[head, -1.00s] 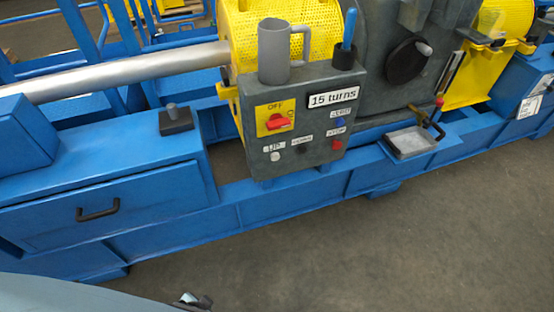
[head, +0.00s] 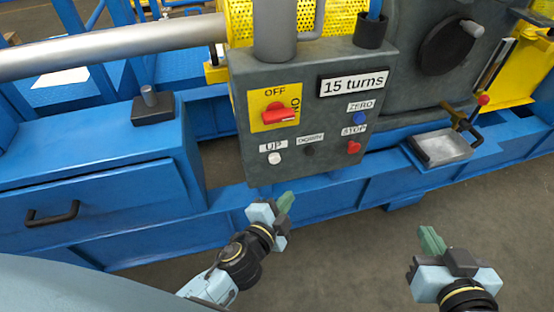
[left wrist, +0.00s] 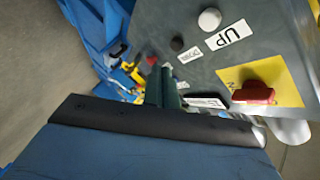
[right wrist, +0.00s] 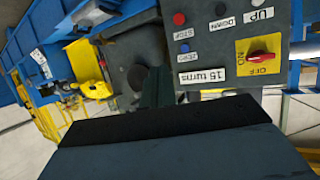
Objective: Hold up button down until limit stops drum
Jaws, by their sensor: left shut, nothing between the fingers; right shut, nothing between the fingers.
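The grey control box (head: 310,100) carries a white UP button (head: 274,158), a black DOWN button (head: 309,151), a red STOP button (head: 354,147) and a blue ZERO button (head: 360,118). A red rotary switch (head: 281,114) sits on a yellow plate marked OFF and ON. A label (head: 353,84) reads 15 turns. My left gripper (head: 287,202) is shut and empty, below the UP and DOWN buttons. The UP button also shows in the left wrist view (left wrist: 209,19), apart from the fingers. My right gripper (head: 431,240) is shut and empty, lower right of the box.
A metal tray (head: 442,148) sits on the blue frame at right. A drawer handle (head: 52,214) sticks out at left. The floor in front is clear.

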